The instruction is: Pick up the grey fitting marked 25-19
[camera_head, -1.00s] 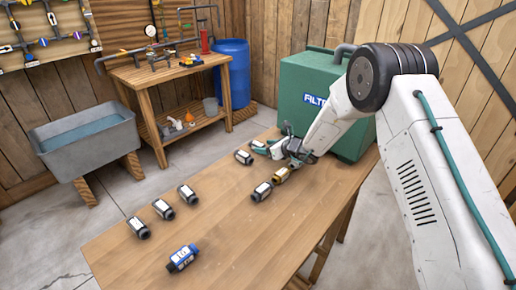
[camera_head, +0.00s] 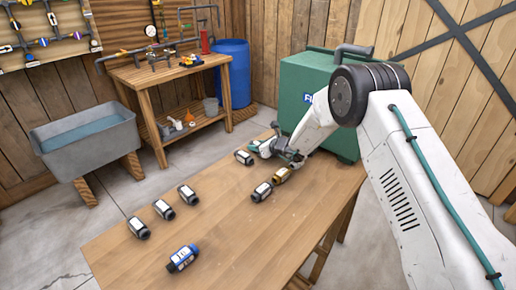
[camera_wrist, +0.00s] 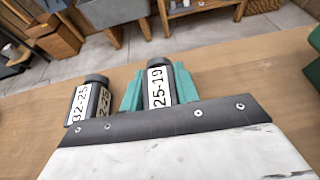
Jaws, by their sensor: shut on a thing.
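The grey fitting marked 25-19 (camera_wrist: 158,88) stands out clearly in the wrist view, with its white label facing me. The teal fingers of my gripper (camera_wrist: 158,92) press on its left and right sides, shut on it. In the head view my gripper (camera_head: 266,147) is low over the far end of the workbench, and it largely hides the held fitting. A second dark grey fitting, marked 32-25 (camera_wrist: 88,103), stands just left of my gripper in the wrist view, apart from it.
On the wooden workbench (camera_head: 235,225), a brass-coloured fitting (camera_head: 281,174) and a grey one (camera_head: 262,191) sit near my gripper. Several grey fittings and a blue one (camera_head: 182,258) lie toward the near left. A green filter box (camera_head: 305,95) stands close behind my arm.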

